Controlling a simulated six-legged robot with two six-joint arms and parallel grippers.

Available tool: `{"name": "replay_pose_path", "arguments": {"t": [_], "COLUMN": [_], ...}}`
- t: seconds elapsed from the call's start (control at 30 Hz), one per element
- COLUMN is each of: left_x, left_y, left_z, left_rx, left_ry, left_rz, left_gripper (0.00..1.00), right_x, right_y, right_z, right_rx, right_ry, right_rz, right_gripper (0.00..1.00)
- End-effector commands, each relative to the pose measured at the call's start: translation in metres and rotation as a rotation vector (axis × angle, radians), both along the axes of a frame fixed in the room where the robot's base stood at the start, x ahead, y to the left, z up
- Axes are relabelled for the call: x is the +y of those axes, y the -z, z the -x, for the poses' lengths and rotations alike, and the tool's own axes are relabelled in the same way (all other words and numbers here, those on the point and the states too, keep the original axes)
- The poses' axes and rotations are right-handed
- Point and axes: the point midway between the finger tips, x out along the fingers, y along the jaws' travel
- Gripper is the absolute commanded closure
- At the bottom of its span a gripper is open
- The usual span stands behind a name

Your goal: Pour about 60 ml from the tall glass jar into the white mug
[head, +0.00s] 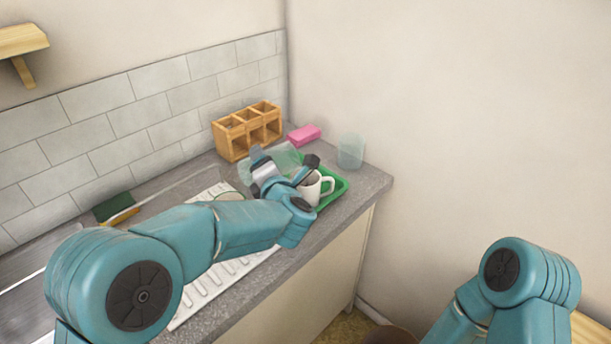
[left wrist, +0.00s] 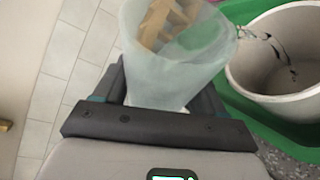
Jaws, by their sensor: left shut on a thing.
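My left gripper (head: 285,167) is shut on the tall glass jar (head: 286,156), a clear, pale greenish vessel. The left wrist view shows the jar (left wrist: 165,62) between the fingers (left wrist: 155,92), with its wide mouth beside and near the rim of the white mug (left wrist: 250,84). The mug (head: 312,190) stands upright on a green tray, partly hidden by my gripper. Thin dark and light marks show inside the mug near the jar's lip; I cannot tell whether they are liquid. The jar's fill level is unclear. My right arm shows at lower right, its gripper out of view.
The green tray (head: 336,193) lies near the counter's right end. A clear glass container (head: 351,152), a pink sponge (head: 304,134) and a wooden compartment rack (head: 232,140) stand behind. A white ribbed drainer (head: 222,283) lies under my left arm. A green-and-yellow sponge (head: 113,207) is at left.

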Motion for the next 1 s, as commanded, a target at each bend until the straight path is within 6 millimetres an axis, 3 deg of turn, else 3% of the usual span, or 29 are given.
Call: {"name": "replay_pose_path", "arguments": {"t": [0.83, 0.9, 1.0], "left_x": [0.001, 0.001, -0.003], "left_y": [-0.004, 0.011, -0.005], "left_z": [0.0, 0.0, 0.0], "left_rx": [-0.005, -0.005, 0.006], "left_ry": [0.0, -0.001, 0.001], "left_rz": [-0.054, 0.024, 0.291], "left_gripper": [0.79, 0.79, 0.79], "right_x": [0.0, 0.0, 0.0], "right_y": [-0.008, 0.017, 0.026], "right_z": [0.0, 0.0, 0.001], "right_rx": [0.0, -0.001, 0.002], "right_ry": [0.0, 0.0, 0.0], "right_rz": [0.0, 0.0, 0.0], "right_gripper": [0.57, 0.57, 0.57]}}
